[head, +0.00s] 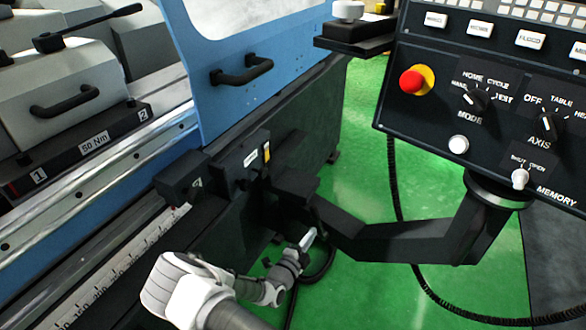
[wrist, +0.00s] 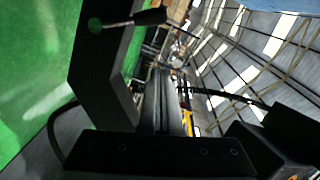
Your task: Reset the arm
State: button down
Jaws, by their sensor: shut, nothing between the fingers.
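My arm (head: 200,290) reaches up from the bottom of the head view, bent, with white and grey links. My gripper (head: 308,238) is at its far end, small and partly seen, in front of the dark machine base and the green floor. It is shut and holds nothing. In the wrist view the dark fingers (wrist: 158,100) are together, with nothing visible between them.
The control panel (head: 470,80) with a red button (head: 412,82) hangs at right on a dark bracket arm (head: 420,243), close to my gripper. A blue door (head: 215,100) with a black handle (head: 243,72) stands behind. A black cable (head: 400,220) hangs at right over green floor.

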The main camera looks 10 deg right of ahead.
jog(key=shift+r, duration=0.1)
jog(key=s+d+r+m+g, duration=0.2)
jog(key=s+r+m+g, duration=0.2)
jog(key=r+m, duration=0.5)
jog(key=s+d+r+m+g+y, duration=0.1)
jog(key=s+d+r+m+g, duration=0.35)
jog(key=m, duration=0.65)
jog(key=s+d+r+m+g, duration=0.1)
jog(key=s+r+m+g, duration=0.35)
jog(key=r+m, duration=0.5)
jog(key=s+a+r+m+t+y, duration=0.25)
jog(key=s+r+m+y, duration=0.25)
jog(key=s+r+m, duration=0.4)
jog(key=s+a+r+m+t+y, duration=0.2)
jog(key=s+a+r+m+y, duration=0.2)
jog(key=s+r+m, duration=0.55)
notch_tip(320, 180, up, 12)
jog(key=m+p, duration=0.1)
jog(key=p, duration=1.2)
jog(key=shift+w+a+f+m, duration=0.25)
jog(key=shift+w+a+m, duration=0.1)
jog(key=shift+m, duration=0.05)
jog(key=shift+d, duration=0.2)
